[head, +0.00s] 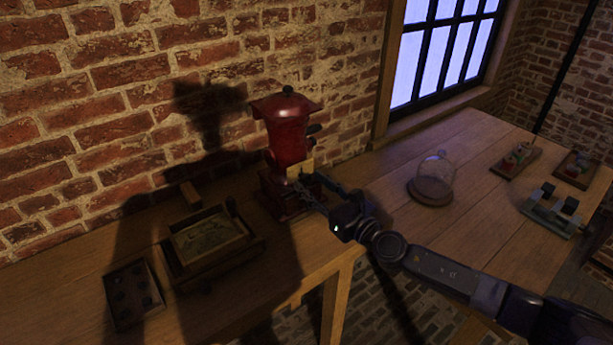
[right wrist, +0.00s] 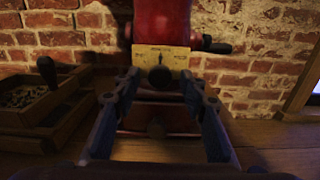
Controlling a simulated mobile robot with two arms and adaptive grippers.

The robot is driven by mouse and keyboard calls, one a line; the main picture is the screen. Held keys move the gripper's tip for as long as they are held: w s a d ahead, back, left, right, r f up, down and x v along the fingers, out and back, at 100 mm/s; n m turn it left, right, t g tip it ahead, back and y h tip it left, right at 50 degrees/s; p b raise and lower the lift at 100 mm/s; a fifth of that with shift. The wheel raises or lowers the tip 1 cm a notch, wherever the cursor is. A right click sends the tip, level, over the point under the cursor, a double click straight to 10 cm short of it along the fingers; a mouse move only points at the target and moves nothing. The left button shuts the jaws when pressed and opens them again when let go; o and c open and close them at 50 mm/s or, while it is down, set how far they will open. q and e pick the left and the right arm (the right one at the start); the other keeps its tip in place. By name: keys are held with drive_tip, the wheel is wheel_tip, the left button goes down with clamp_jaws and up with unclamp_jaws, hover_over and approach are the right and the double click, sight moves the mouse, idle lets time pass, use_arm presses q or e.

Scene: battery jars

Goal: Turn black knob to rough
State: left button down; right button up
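A red grinder (head: 288,130) stands on the wooden table against the brick wall; its red body (right wrist: 162,20) also shows in the right wrist view. A yellow dial plate (right wrist: 176,56) is on its front, seen too in the head view (head: 301,168). The black knob (right wrist: 159,77) sits at the plate's middle, its narrow end pointing about straight up; the plate's lettering is too small to read. My right gripper (right wrist: 159,82) is open in front of the grinder, one finger each side of the knob in the picture; I cannot tell whether they touch it. My left gripper is not in view.
A dark side handle (right wrist: 217,46) sticks out right of the grinder. Left of it are a wooden tray box (head: 178,262) and a dark tray with round holes (head: 120,298). A glass dome (head: 437,172) stands on the right table, with small trays farther right.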

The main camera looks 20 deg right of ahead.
drive_tip(key=shift+x, duration=1.2)
drive_tip(key=shift+w+a+f, duration=0.1)
drive_tip(key=shift+w+f, duration=0.05)
drive_tip(key=shift+w, duration=0.05)
drive_tip(key=shift+s, duration=0.1)
clamp_jaws()
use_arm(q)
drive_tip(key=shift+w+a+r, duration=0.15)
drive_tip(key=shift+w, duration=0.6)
